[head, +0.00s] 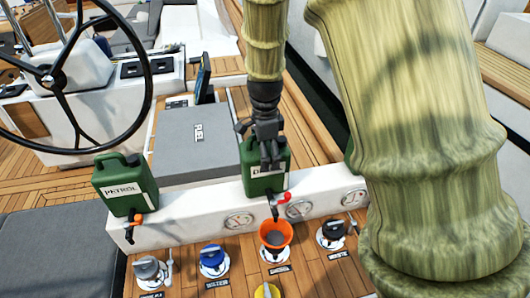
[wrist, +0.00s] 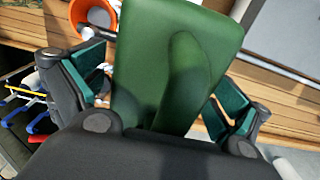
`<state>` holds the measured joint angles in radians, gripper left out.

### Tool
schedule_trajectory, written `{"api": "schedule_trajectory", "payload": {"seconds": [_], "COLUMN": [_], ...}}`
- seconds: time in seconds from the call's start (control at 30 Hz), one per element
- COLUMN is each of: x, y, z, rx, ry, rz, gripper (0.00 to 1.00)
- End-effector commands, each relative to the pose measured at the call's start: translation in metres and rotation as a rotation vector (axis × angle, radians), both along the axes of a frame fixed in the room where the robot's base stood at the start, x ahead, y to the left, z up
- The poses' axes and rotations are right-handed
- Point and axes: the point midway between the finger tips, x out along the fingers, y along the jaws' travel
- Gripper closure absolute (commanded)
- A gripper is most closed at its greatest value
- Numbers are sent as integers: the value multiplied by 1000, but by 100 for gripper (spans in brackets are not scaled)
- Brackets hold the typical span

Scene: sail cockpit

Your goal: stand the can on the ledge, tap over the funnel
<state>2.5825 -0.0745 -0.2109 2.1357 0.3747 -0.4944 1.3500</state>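A green can (head: 265,172) with a partly covered label starting with "D" appears to stand upright on the white ledge (head: 190,226). Its red-handled tap (head: 279,201) juts forward above the orange funnel (head: 276,234). My gripper (head: 270,162) is at the can's top and covers part of its front. In the wrist view the can (wrist: 170,60) lies between my two spread fingers (wrist: 165,100), with gaps visible beside it. The funnel (wrist: 95,13) shows at the top left there. Exact contact under the palm is hidden.
A green PETROL can (head: 125,183) with an orange-handled tap stands at the ledge's left. Another green thing is mostly hidden behind my arm. Grey (head: 148,269), blue (head: 213,260) and black (head: 332,233) deck caps surround the funnel. A grey box (head: 195,147) sits behind; a steering wheel (head: 60,75) is upper left.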

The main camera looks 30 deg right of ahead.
Motion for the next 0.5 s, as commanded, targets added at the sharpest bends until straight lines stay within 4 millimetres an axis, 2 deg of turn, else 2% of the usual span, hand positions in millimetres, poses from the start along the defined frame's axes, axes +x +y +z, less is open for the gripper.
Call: {"api": "schedule_trajectory", "payload": {"seconds": [0.27, 0.5], "x": [0, 1], "y": [0, 0], "z": [1, 20], "rx": [0, -1], "ry": [0, -3], "rz": [0, 0], "gripper": [0, 0]}}
